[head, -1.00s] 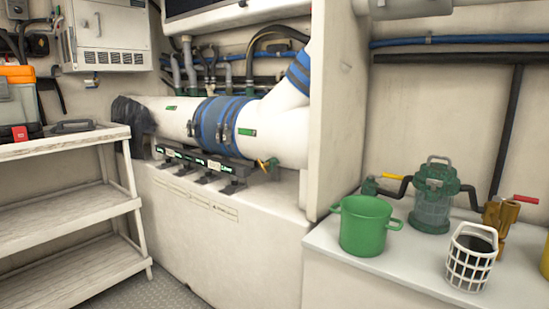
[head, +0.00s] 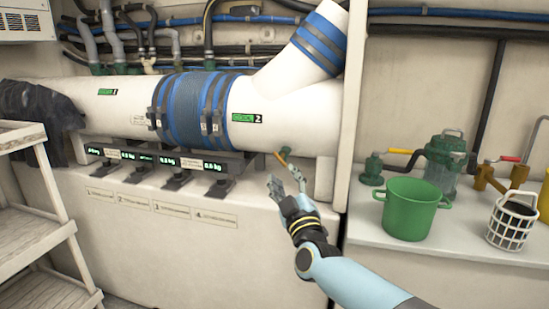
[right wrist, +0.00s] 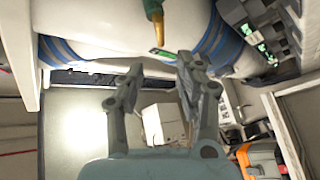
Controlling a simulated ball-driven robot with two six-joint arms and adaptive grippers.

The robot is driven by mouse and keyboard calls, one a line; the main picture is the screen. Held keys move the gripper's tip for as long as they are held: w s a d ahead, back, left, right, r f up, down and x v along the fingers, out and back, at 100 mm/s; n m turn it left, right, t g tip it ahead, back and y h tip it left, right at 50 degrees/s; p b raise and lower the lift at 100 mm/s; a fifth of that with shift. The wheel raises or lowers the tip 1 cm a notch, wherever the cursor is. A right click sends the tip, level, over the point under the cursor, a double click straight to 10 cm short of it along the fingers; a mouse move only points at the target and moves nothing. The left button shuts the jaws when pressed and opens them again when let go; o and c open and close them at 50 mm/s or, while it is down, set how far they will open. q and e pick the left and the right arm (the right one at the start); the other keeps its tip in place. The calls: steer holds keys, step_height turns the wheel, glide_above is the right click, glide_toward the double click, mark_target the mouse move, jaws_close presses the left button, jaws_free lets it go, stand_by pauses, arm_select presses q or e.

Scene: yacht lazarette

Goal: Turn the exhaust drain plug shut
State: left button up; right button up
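The white exhaust pipe (head: 110,105) runs across the back with blue bands around it. The drain plug (head: 284,154), a small brass-coloured piece, sits low on the pipe's right part. It shows as a brass and green piece at the top of the right wrist view (right wrist: 154,12). My right gripper (head: 286,179) is open and empty just below the plug, apart from it. In the right wrist view its two fingers (right wrist: 160,64) are spread, with the plug beyond their tips. My left gripper is not in view.
A white ledge with label plates (head: 160,208) and small digital displays (head: 165,160) lies under the pipe. A vertical panel edge (head: 350,110) stands right of the plug. A green pot (head: 410,210) and a white basket (head: 510,228) stand on the right counter. Shelves (head: 40,235) stand left.

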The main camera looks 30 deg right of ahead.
mark_target(276, 156)
steer(key=b+x, duration=0.2)
steer(key=x, duration=0.7)
steer(key=shift+w+d, duration=0.25)
steer(key=shift+w, duration=0.15)
jaws_close()
